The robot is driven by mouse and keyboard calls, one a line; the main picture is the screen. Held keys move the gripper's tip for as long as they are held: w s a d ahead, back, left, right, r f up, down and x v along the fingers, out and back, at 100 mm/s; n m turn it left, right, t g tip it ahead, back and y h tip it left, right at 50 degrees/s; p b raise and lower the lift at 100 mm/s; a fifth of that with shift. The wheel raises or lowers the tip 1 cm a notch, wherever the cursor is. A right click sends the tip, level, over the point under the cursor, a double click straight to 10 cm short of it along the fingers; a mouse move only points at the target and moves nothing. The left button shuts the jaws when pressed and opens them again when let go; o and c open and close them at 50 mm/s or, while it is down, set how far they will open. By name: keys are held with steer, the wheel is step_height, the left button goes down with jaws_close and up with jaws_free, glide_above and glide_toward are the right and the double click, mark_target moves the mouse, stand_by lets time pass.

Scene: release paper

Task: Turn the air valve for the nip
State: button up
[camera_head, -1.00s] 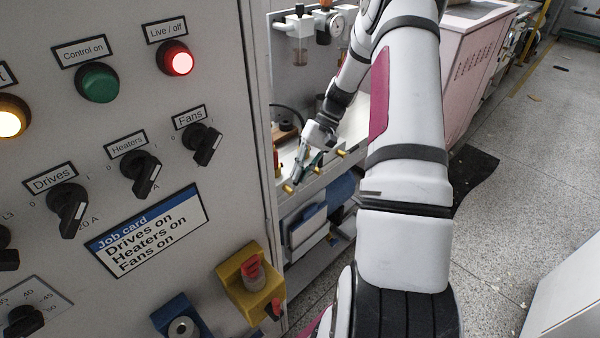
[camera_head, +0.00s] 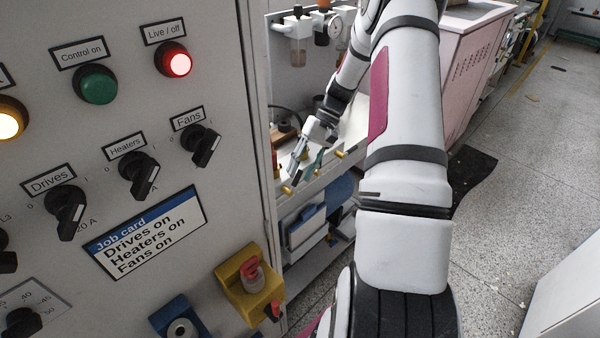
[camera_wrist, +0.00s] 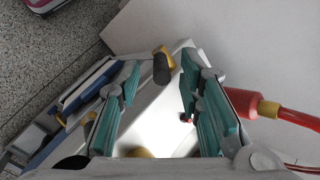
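My gripper (camera_head: 298,168) reaches past the control panel to a pale shelf with brass fittings. In the wrist view its two teal-padded fingers (camera_wrist: 160,66) are apart, with nothing held. A brass fitting with a black end (camera_wrist: 163,66) shows between the fingertips; I cannot tell its depth or whether a finger touches it. Brass fittings also show in the head view, one at the shelf's front edge (camera_head: 288,189) and one further right (camera_head: 340,154). No label shows which is the nip air valve.
The grey panel (camera_head: 225,90) with switches stands close on the left, with a yellow block (camera_head: 238,290) at its lower edge. A red-and-yellow fitting with red hoses (camera_wrist: 267,108) lies right of the fingers. A pink cabinet (camera_head: 470,70) stands behind. The floor at right is largely open.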

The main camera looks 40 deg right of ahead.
steer(key=v, duration=1)
steer(key=shift+d+r, duration=0.15)
steer(key=shift+r, duration=0.15)
